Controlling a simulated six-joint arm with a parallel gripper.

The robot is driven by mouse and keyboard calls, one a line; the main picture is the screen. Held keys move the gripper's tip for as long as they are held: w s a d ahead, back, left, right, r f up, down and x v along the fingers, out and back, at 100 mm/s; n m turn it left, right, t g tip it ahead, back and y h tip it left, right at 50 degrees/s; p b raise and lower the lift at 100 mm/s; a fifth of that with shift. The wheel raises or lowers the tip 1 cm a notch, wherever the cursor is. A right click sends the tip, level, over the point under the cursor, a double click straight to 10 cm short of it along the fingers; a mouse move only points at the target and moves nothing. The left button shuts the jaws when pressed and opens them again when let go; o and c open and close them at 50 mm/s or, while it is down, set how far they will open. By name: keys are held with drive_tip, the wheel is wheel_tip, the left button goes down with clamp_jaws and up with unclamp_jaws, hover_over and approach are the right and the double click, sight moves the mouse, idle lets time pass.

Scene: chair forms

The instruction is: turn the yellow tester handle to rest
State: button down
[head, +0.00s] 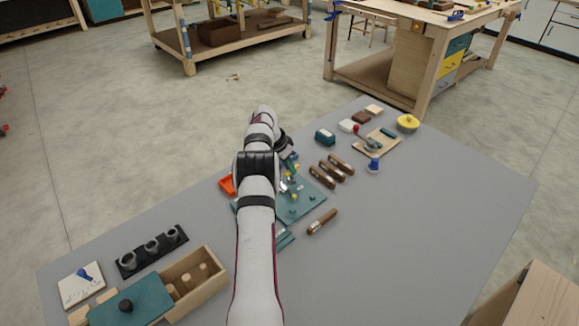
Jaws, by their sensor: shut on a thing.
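The teal tester board (312,203) lies on the grey table just right of my forearm, with small knobs and metal parts on it. A small yellow part, which looks like the tester handle (292,177), shows at the board's far left part. My gripper (290,168) reaches down over it from beyond the elbow and is shut on the handle. The fingers and most of the handle are small and partly hidden by my arm, so the handle's exact angle cannot be told.
Brown-handled tools (336,168) lie right of the board, with one brush-like tool (322,222) nearer. An orange tray (227,184) is left of my arm. A wooden box (205,290) and black rack (150,252) stand front left. The table's right side is clear.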

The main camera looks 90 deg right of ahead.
drive_tip(key=shift+m, duration=0.3)
drive_tip(key=c, duration=0.9)
unclamp_jaws()
drive_tip(key=v, duration=1.5)
drive_tip(key=shift+w+r, duration=0.15)
drive_tip(key=shift+r, duration=0.25)
